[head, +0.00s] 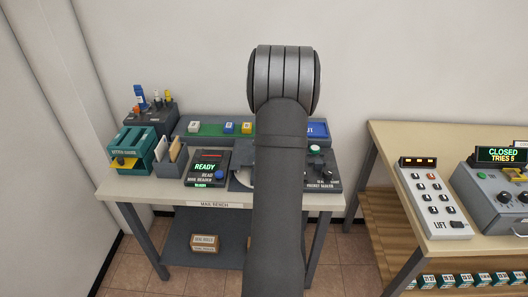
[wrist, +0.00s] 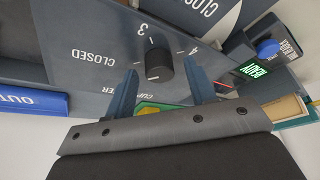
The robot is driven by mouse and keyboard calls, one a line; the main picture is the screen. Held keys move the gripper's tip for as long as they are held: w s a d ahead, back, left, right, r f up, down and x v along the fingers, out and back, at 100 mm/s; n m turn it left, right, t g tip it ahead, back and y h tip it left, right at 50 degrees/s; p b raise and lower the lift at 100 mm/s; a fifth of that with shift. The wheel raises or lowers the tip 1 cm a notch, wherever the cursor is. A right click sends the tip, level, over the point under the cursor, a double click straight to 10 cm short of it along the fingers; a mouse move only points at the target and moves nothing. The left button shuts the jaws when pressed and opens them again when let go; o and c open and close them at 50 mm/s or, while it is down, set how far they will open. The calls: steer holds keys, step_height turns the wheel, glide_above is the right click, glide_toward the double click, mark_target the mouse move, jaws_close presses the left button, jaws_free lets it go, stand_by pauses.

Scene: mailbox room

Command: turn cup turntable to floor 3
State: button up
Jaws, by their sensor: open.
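In the wrist view a black round knob (wrist: 157,67) stands on a grey panel (wrist: 95,45). Upside-down labels around it read 3, 4 and CLOSED, with white ticks. A white line shows at the knob's edge on the lower side in the picture. My gripper (wrist: 161,72) is open, its two blue-grey fingers on either side of the knob; I cannot tell whether they touch it. Part of a label starting CUP shows between the fingers. In the head view my arm hides the gripper and the knob; a pale curved edge (head: 243,178) shows beside the arm.
The mail bench (head: 140,190) also holds a mail reader (head: 207,167) showing READY, a teal box (head: 132,150), a letter holder (head: 171,157) and a rear rail with coloured blocks (head: 208,128). A second table (head: 405,145) on the right carries a lift panel (head: 434,200) and a machine reading CLOSED.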

steer(key=shift+c, duration=0.2)
jaws_close()
steer(key=shift+m, duration=0.7)
steer(key=shift+s+a+m+t+h, duration=0.1)
steer(key=shift+m+t+h, duration=0.45)
steer(key=shift+m, duration=0.85)
steer(key=shift+a+f+m+h, duration=0.1)
steer(key=shift+m+h, duration=0.95)
steer(key=shift+m, duration=1.35)
steer(key=shift+a+m+h, duration=0.1)
steer(key=shift+m+h, duration=0.7)
steer(key=shift+m, duration=1.3)
steer(key=shift+a+m+g+h, duration=0.1)
steer(key=shift+m+g+h, duration=0.45)
steer(key=shift+m, duration=1.45)
steer(key=shift+m+h, duration=0.25)
steer(key=shift+m, duration=0.15)
